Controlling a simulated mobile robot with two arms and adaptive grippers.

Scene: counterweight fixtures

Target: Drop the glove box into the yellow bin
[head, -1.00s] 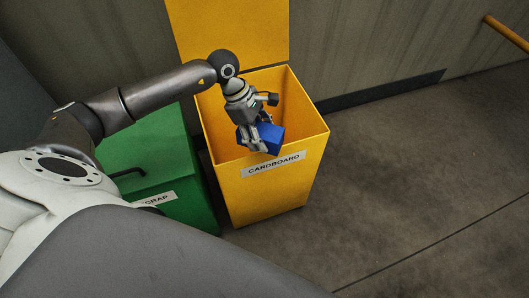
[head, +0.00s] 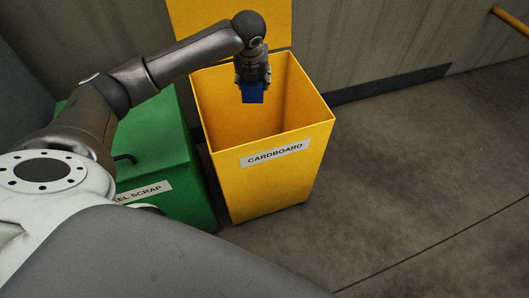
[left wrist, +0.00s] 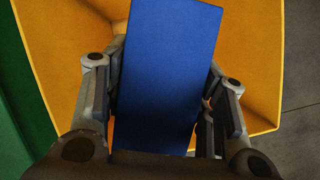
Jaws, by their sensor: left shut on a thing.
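The blue glove box (head: 252,93) is held in my left gripper (head: 253,84), over the back part of the open yellow bin (head: 250,190). In the left wrist view the glove box (left wrist: 170,75) stands out between the two fingers of the left gripper (left wrist: 162,105), which is shut on it. Behind it the bin's yellow inner walls (left wrist: 262,75) show. The bin carries a label reading CARDBOARD, and its lid stands raised at the back. How far the box is below or above the rim is hard to tell. My right gripper is not in view.
A green bin (head: 165,145) with a closed lid and a partly hidden SCRAP label stands left of the yellow bin. A wall (head: 390,45) runs behind, with a yellow rail (head: 512,28) at upper right. The floor (head: 400,180) to the right is clear.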

